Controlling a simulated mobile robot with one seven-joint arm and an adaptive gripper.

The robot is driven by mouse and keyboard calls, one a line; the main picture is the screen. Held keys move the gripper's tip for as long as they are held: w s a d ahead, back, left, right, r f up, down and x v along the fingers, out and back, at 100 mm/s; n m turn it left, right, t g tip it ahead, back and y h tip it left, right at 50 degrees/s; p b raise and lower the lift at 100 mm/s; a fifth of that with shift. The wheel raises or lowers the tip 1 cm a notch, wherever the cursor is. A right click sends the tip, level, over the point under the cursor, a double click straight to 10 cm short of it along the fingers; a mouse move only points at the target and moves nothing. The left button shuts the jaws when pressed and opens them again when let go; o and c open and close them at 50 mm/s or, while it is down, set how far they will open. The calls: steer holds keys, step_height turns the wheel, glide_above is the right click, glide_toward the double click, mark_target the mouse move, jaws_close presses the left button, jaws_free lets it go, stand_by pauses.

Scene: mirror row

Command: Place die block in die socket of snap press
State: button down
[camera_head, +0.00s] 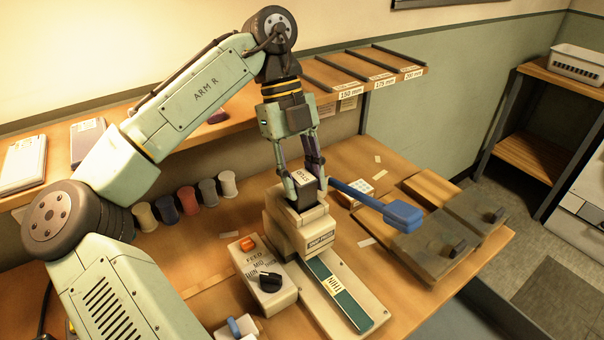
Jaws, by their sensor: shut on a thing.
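My gripper (306,187) points down over the snap press and is shut on the die block (303,179). The block has a pale lettered top face, which shows between the fingers. The cream snap press (318,243) stands on the bench with a long base reaching toward the front, bearing a green labelled strip. A dark part (306,215) shows just below the block at the top of the press. The die socket is hidden by the block and fingers. I cannot tell whether the block is seated in it or just above it.
A blue lever (402,214) extends right from near the gripper. A control box (265,279) with orange button and black knob stands left of the press. Several thread spools (188,200) line the back left. Grey plates (425,245) lie at right. A shelf (345,70) runs behind.

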steer(key=shift+f, duration=0.2)
steer(key=c, duration=1.1)
jaws_free()
steer(key=shift+s+f, duration=0.1)
steer(key=shift+v, duration=4.4)
steer(key=shift+d, duration=0.1)
